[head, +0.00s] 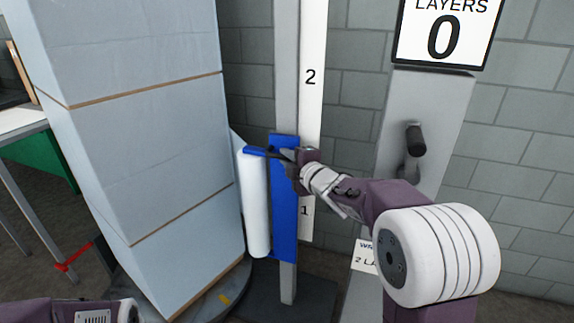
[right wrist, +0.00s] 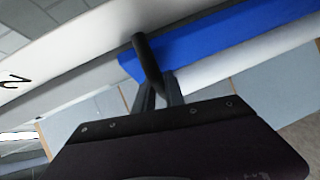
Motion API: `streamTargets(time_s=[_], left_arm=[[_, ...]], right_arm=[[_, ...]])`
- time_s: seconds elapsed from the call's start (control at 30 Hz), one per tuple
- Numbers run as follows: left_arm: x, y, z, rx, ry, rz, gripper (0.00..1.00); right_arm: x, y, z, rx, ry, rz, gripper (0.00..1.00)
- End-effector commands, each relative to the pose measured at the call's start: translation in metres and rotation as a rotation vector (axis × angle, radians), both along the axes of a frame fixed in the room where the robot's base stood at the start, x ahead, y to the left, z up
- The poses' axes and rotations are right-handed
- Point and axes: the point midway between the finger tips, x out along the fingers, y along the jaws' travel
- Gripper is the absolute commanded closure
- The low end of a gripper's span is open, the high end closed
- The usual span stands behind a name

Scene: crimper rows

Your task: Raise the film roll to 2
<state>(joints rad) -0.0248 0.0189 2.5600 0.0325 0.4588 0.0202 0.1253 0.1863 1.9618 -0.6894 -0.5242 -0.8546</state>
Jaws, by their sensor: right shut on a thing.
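The white film roll (head: 256,205) hangs upright on a blue carriage (head: 284,215) on a grey mast. A white scale strip (head: 312,45) beside the mast bears the marks 1 and 2. The carriage's top edge is between the two marks, well below the 2. My right gripper (head: 290,157) is at the carriage's upper part. The right wrist view shows its fingers (right wrist: 158,92) shut on a dark handle (right wrist: 147,62) in front of the blue carriage (right wrist: 200,45). The film roll (right wrist: 245,60) lies just beyond. My left gripper is out of view; only part of my left arm shows.
A tall stack of wrapped pale blocks (head: 150,130) stands on a round dark base (head: 215,295) just left of the roll. A grey post with a black crank handle (head: 415,140) and a "LAYERS 0" sign (head: 443,35) stands right. A block wall is behind.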

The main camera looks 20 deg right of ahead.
Motion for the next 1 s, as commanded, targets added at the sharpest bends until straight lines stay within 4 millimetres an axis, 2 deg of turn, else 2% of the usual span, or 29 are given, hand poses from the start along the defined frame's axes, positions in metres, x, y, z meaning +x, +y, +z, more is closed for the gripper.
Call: streamTargets(time_s=[0.03,0.1,0.3,0.4,0.6,0.7,1.0], left_arm=[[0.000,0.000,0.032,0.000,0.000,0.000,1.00],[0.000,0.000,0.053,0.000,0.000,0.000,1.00],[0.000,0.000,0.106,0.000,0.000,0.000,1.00],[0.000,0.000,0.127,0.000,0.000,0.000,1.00],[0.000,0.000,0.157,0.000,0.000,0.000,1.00],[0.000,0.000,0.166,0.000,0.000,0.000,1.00],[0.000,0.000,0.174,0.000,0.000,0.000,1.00]], right_arm=[[0.000,0.000,0.037,0.000,-0.005,-0.001,1.00],[0.000,0.000,0.062,-0.001,-0.006,0.000,1.00],[0.000,0.000,0.124,0.000,-0.005,0.000,1.00],[0.000,0.000,0.148,0.000,-0.004,0.001,1.00],[0.000,0.000,0.183,0.001,-0.003,0.000,1.00],[0.000,0.000,0.193,0.001,-0.003,0.001,1.00],[0.000,0.000,0.201,0.000,-0.001,0.000,1.00]])
